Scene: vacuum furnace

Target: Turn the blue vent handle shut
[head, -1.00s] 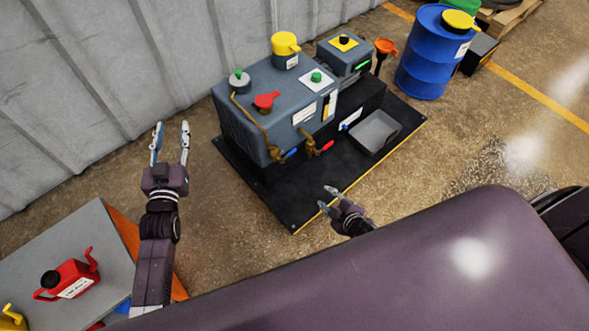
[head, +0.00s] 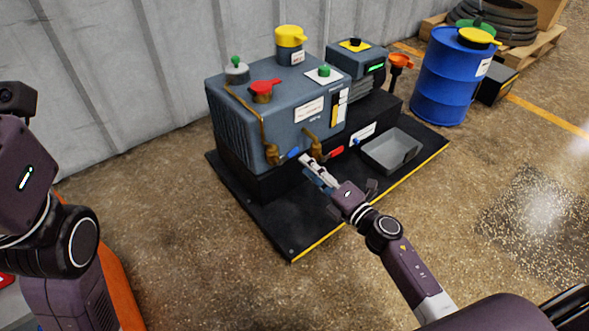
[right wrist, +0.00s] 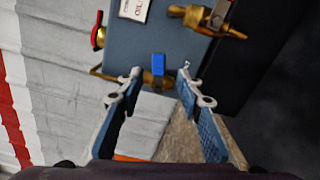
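The blue vent handle (head: 293,153) sits on a brass valve (head: 272,154) at the lower front of the grey pump housing (head: 285,110). My right gripper (head: 310,168) is just right of and below the blue handle, pointing toward it. In the right wrist view, the gripper (right wrist: 160,84) has its two fingers spread with nothing between them. The blue handle (right wrist: 158,65) appears between and just beyond the fingertips; I cannot tell whether they touch it. My left arm shows at the left edge of the head view, but its gripper is out of frame.
A red-handled brass valve (head: 316,146) is close to the right of the blue handle. A grey tray (head: 392,150) lies on the black base (head: 290,228). A blue drum (head: 448,80) and orange funnel (head: 400,62) stand further right. The floor in front is clear.

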